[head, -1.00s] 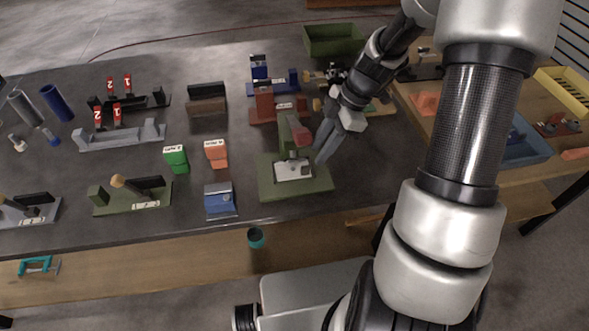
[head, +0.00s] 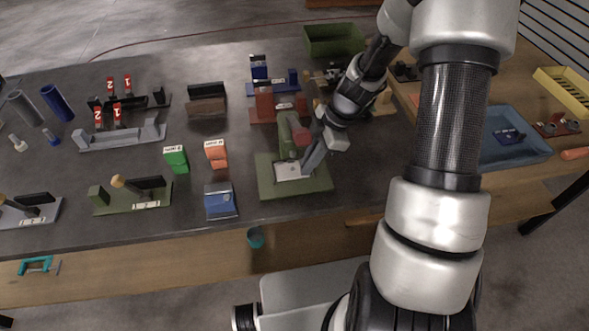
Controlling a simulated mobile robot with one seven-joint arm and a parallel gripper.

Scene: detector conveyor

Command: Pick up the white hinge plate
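The white hinge plate (head: 288,172) lies on the green fixture base (head: 265,187), below the fixture's upright green arm with its reddish tip. My gripper (head: 308,170) reaches down from the upper right, with its fingertips at the right edge of the plate. The fingers overlap in this view, so I cannot tell whether they are open or shut on the plate's edge. The fingers hide part of the plate's right side.
Orange (head: 216,153) and green (head: 176,158) boxes and a blue box (head: 220,201) stand left of the fixture. A red fixture (head: 266,106) is behind it. A blue tray (head: 520,150) lies to the right.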

